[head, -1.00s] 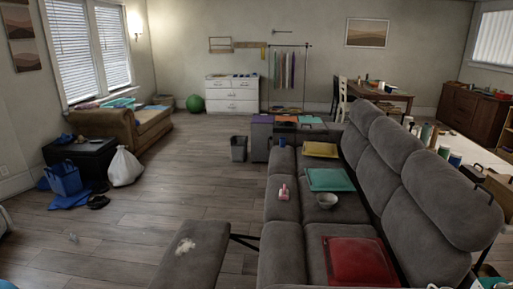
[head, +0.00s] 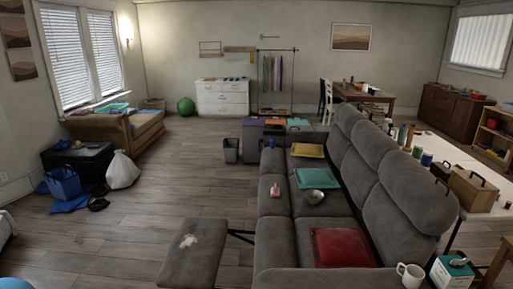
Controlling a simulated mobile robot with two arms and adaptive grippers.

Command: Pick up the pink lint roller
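The pink lint roller (head: 275,190) is small in the head view and lies on the seat of the grey sofa (head: 278,238), near its left edge. A grey bowl (head: 314,197) and a teal folded cloth or folder (head: 316,178) lie to its right. Neither of my grippers shows in the head view, so nothing is seen near the roller.
The footrest (head: 192,255) sticks out left of the sofa. A red cushion (head: 341,247) lies on the nearer seat. A white mug (head: 410,274) stands at the lower right. Bags (head: 122,170) and a black chest (head: 78,162) are at left. Wooden floor (head: 120,235) between is open.

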